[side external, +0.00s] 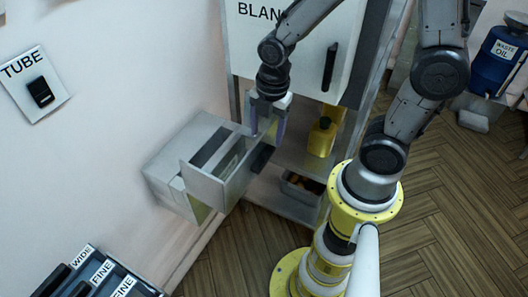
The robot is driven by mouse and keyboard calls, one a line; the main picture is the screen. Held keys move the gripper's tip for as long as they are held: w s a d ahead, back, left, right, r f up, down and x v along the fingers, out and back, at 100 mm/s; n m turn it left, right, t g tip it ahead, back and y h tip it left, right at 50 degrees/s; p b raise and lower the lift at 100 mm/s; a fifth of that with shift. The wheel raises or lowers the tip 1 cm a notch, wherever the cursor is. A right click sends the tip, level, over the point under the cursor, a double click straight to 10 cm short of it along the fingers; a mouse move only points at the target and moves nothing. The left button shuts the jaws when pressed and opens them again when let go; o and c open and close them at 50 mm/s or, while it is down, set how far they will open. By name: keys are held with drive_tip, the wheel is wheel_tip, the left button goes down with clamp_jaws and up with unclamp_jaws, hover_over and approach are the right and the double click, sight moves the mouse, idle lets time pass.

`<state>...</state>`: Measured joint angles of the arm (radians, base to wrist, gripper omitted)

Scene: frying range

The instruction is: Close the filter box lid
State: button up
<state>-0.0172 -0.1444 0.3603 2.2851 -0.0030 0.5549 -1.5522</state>
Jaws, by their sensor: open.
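A light grey box (173,156), which looks like the filter box, is fixed low against the wall at left of centre. A grey tray-like front part (203,187) stands out from it, with dark openings showing between its panels. I take this part to be the lid, standing open; its hinge is not clear. My gripper (267,120) points down at the right end of this part, its purple-toned fingers spread. One finger is near the part's right edge. I cannot tell whether they touch, and nothing is seen held.
A white cabinet (285,40) with a black handle stands behind my gripper. A yellow bottle (321,137) is on the shelf beneath, with a grey bin (300,187) lower down. A label rack (95,280) is at bottom left. A blue waste oil drum (497,60) is far right. Wood floor lies open at right.

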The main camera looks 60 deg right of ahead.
sight(265, 157)
drive_tip(key=f, duration=0.8)
drive_tip(key=shift+w+f, duration=0.1)
drive_tip(key=shift+w, duration=0.3)
drive_tip(key=shift+s, duration=0.1)
clamp_jaws()
